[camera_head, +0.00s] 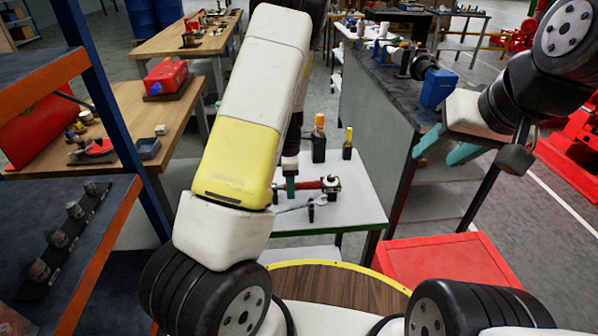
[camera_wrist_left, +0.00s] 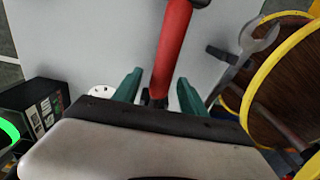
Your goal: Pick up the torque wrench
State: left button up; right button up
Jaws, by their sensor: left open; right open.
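The torque wrench (camera_head: 308,186), with a red handle and a dark head, lies on the white-topped table. In the left wrist view its red shaft (camera_wrist_left: 174,42) runs down between the two green fingers. My left gripper (camera_head: 290,186) is over the handle; its open fingers (camera_wrist_left: 159,90) stand one on each side of the shaft. I cannot tell whether they touch it. The lower end of the shaft is hidden by the gripper body. My right gripper (camera_head: 446,148) is open and empty, above the right side near the grey bench.
An open-ended spanner (camera_head: 297,206) lies just in front of the wrench; it also shows in the left wrist view (camera_wrist_left: 256,45). Dark bottles (camera_head: 319,140) stand behind on the white table (camera_head: 357,205). A blue-ended machine (camera_head: 437,88) sits on the bench near my right gripper.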

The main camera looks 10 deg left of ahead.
pick_arm(q)
grip_shut()
dwell(1.4)
